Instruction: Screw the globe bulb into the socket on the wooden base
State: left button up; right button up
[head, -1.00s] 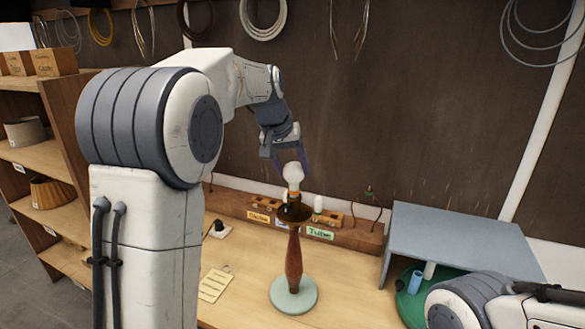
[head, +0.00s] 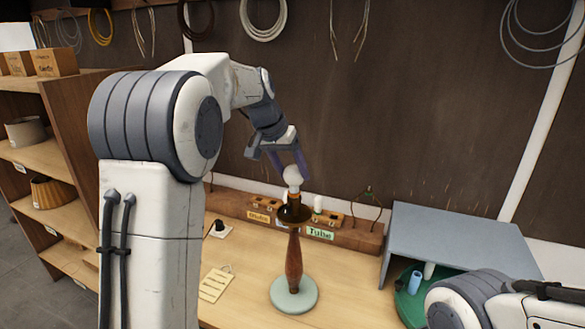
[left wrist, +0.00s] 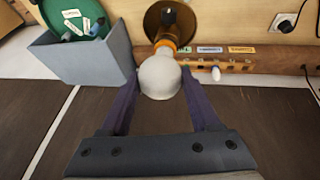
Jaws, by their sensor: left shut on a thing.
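The white globe bulb (head: 293,173) is upright at the top of the lamp, above an orange collar (head: 294,195). My left gripper (head: 291,166) is shut on the globe bulb, with one finger on each side; the bulb also shows between the fingers in the left wrist view (left wrist: 160,77). The lamp has a dark brown cup (head: 295,214), a turned wooden stem (head: 294,258) and a pale green round foot (head: 293,295) on the bench. The bulb's thread and the socket's inside are hidden. My right gripper is out of view.
A wooden rack (head: 365,236) with labels, including a green "Tube" label (head: 320,234), runs behind the lamp. A grey shelf (head: 455,240) stands right, over a green tray (head: 405,305) with small cylinders. A tag card (head: 214,285) lies left of the lamp foot.

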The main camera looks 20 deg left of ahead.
pick_arm(q)
jog(key=m+p, duration=0.1)
jog(key=m, duration=0.1)
jog(key=m+g+h+p, duration=0.1)
jog(key=m, duration=0.1)
jog(key=shift+w+a+r+m+h, duration=0.1)
jog(key=shift+a+r+m+h, duration=0.05)
jog(key=shift+m+h, duration=0.15)
jog(key=shift+m+g+p, duration=0.3)
jog(key=shift+m+p, duration=0.1)
jog(key=m+g+p, duration=0.1)
jog(key=m+p, duration=0.1)
jog(key=m+g+p, duration=0.1)
jog(key=m+p, duration=0.1)
jog(key=m+h+p, duration=0.1)
jog(key=m+p, duration=0.1)
jog(key=p, duration=0.1)
jog(key=shift+w+r+m+g, duration=0.2)
jog(key=shift+w+m+g, duration=0.1)
jog(key=shift+g, duration=0.1)
jog(key=shift+f+m, duration=0.15)
jog(key=shift+m, duration=0.25)
jog(key=shift+f, duration=0.2)
